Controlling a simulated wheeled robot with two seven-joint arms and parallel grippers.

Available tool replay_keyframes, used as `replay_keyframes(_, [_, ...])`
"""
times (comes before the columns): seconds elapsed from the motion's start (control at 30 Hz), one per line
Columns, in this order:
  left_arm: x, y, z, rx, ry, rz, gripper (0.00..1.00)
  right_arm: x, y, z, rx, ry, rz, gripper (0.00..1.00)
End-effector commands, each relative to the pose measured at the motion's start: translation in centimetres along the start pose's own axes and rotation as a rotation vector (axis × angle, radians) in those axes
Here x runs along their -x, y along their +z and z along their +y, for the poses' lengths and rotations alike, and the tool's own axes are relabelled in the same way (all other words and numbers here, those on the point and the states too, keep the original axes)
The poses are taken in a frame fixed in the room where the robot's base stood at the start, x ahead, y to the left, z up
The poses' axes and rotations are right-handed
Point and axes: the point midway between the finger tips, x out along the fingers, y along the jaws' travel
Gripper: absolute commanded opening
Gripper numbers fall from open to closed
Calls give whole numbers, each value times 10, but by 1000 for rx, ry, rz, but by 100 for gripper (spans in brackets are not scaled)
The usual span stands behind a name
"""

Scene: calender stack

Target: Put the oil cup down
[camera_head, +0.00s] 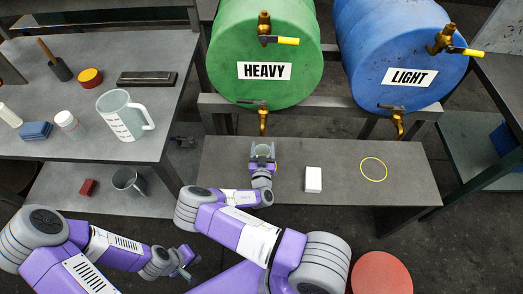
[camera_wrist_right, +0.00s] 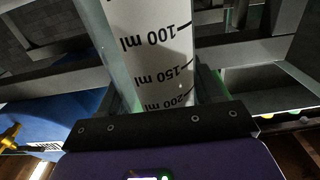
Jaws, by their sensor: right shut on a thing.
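The oil cup is a clear cup with a white scale marked in ml. In the right wrist view the cup (camera_wrist_right: 155,50) stands between the fingers of my right gripper (camera_wrist_right: 155,100), with its lower part hidden by the gripper. In the head view the cup (camera_head: 262,151) is small and partly covered by my right gripper (camera_head: 262,160), which is shut on it. It is over the low grey bench (camera_head: 335,190), just in front of the green drum's lower tap (camera_head: 263,122). I cannot tell whether its base touches the bench. My left gripper (camera_head: 190,268) is empty and open, low at the left.
The green HEAVY drum (camera_head: 262,45) and blue LIGHT drum (camera_head: 400,50) stand behind the bench. A large jug (camera_head: 122,118) stands on the left table. A red round stool (camera_head: 381,272) is in front.

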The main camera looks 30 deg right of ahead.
Motion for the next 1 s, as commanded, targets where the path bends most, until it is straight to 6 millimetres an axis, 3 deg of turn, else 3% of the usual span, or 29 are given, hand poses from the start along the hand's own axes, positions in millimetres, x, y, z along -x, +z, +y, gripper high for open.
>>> replay_keyframes(0.27, [-2,0,0,-1,0,1,0,0,2,0,-1,0,1,20])
replay_keyframes(0.3, [-2,0,-1,-1,0,1,0,0,2,0,0,0,0,66])
replay_keyframes(0.47, [-1,0,0,-1,0,1,0,0,1,0,0,0,0,90])
replay_keyframes(0.83, [3,0,1,-1,0,1,0,0,-4,0,0,-1,1,90])
replay_keyframes(1.0, [7,0,3,-1,0,1,0,28,-3,-1,0,-2,-1,90])
